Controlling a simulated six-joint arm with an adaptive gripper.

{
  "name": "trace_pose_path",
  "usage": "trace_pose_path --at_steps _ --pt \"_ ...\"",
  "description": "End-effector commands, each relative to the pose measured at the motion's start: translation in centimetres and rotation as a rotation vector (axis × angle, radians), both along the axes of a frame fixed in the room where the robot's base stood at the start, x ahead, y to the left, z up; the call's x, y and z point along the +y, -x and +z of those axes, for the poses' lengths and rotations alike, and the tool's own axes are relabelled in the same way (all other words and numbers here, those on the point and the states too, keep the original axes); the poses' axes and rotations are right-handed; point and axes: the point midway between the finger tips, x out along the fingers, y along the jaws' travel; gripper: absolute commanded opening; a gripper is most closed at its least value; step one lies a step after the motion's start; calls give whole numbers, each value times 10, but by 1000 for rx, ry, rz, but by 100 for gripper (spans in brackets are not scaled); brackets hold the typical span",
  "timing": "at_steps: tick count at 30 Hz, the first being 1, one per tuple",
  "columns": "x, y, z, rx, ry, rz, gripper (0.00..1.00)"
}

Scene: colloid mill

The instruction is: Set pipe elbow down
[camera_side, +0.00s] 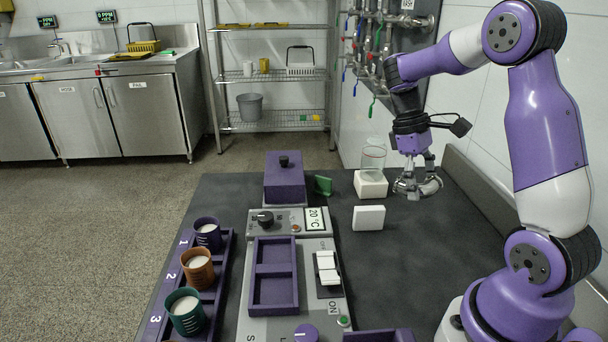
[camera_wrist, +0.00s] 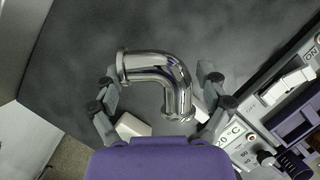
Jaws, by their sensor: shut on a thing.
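The pipe elbow (camera_wrist: 170,75) is a shiny chrome bend with a flange at each end. My gripper (camera_side: 415,186) is shut on it in the side view, where the elbow (camera_side: 431,187) shows at the fingertips. In the wrist view the fingers of my gripper (camera_wrist: 158,96) stand on either side of the elbow. The elbow is over the dark table (camera_side: 440,240), to the right of the white blocks. Whether it touches the table is hard to tell.
The control panel (camera_side: 315,250) and a rack of cups (camera_side: 197,268) lie left. A raised grey edge (camera_side: 480,195) runs along the right.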

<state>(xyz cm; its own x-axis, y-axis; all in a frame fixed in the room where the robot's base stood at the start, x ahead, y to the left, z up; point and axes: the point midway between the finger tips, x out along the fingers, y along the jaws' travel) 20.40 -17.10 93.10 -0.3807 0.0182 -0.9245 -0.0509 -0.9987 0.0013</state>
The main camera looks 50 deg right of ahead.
Motion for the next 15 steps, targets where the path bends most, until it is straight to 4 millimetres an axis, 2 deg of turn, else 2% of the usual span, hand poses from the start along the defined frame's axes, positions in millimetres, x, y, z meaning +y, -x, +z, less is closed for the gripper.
trace_pose_path --at_steps 9,12,15 --pt "-9 -40 11 -1 2 638 38" --pt "-9 -47 14 -2 1 768 38" --pt "-15 -47 11 1 0 827 38"
